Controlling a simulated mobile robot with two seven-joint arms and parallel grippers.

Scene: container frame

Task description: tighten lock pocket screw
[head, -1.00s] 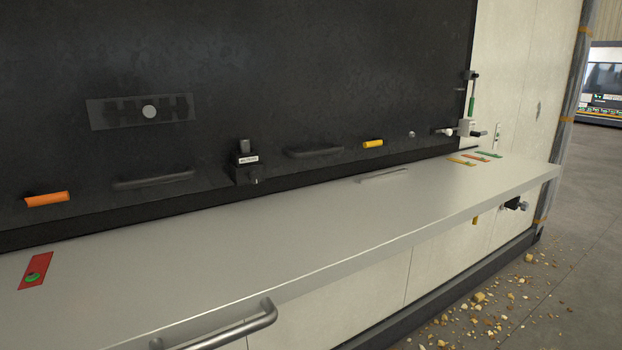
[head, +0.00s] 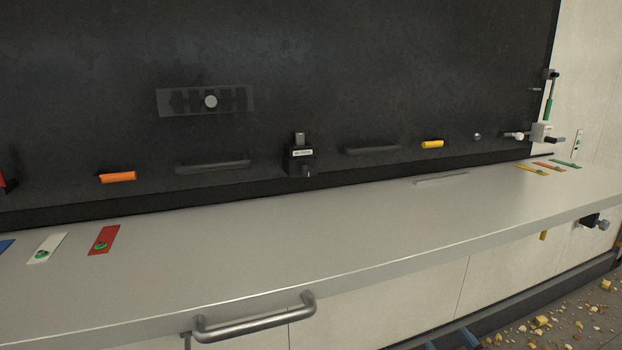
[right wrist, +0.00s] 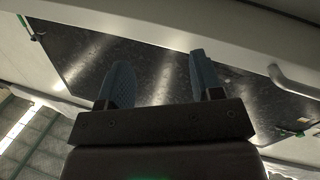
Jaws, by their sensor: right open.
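A black lock box (head: 300,158) with a white label, an upright block on top and a small knob at its lower front sits low on the dark panel. I cannot tell whether that knob is the lock pocket screw. A small round silver knob (head: 477,137) sits farther right on the panel. My right gripper (head: 452,341) shows only as two blue-grey fingertips at the bottom edge, below the shelf and apart from the box. In the right wrist view its fingers (right wrist: 160,64) are spread with nothing between them. My left gripper is not in view.
The grey shelf (head: 250,240) is mostly clear. A metal handle (head: 255,320) sticks out from its front edge. Orange (head: 118,177) and yellow (head: 432,144) grips and dark handles line the panel. Coloured tags lie at both shelf ends. Crumbs (head: 545,322) litter the floor at right.

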